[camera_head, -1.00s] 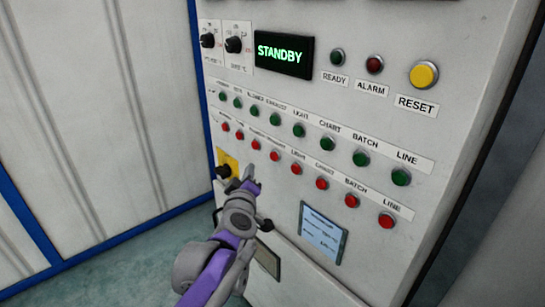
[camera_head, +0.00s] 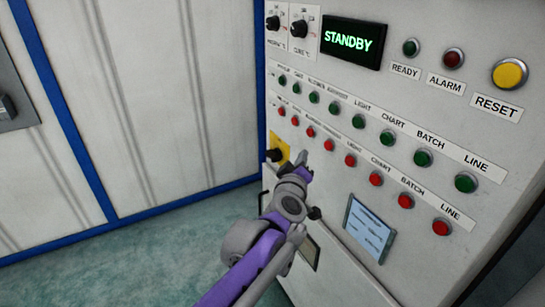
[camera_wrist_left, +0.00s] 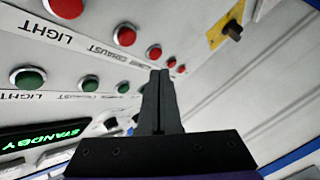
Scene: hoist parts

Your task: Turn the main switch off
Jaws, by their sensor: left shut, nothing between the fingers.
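The main switch looks to be the black knob (camera_head: 274,155) on a yellow plate (camera_head: 284,150), low on the left edge of the grey control panel (camera_head: 330,180). My left gripper (camera_head: 303,172) is just right of and a little below the plate in the head view, shut and empty. It hides part of the plate's lower right side. In the left wrist view the shut fingers (camera_wrist_left: 160,95) point into the picture. The black knob (camera_wrist_left: 232,31) on its yellow plate (camera_wrist_left: 218,32) is up and right of the fingertips, apart from them. My right gripper is not in view.
Rows of green buttons (camera_head: 387,138) and red buttons (camera_head: 376,179) run across the panel close to my gripper. The lit display (camera_head: 354,41) reads STANDBY. Two black selector knobs (camera_head: 299,28) are at upper left. Open floor (camera_head: 150,250) lies left of the panel.

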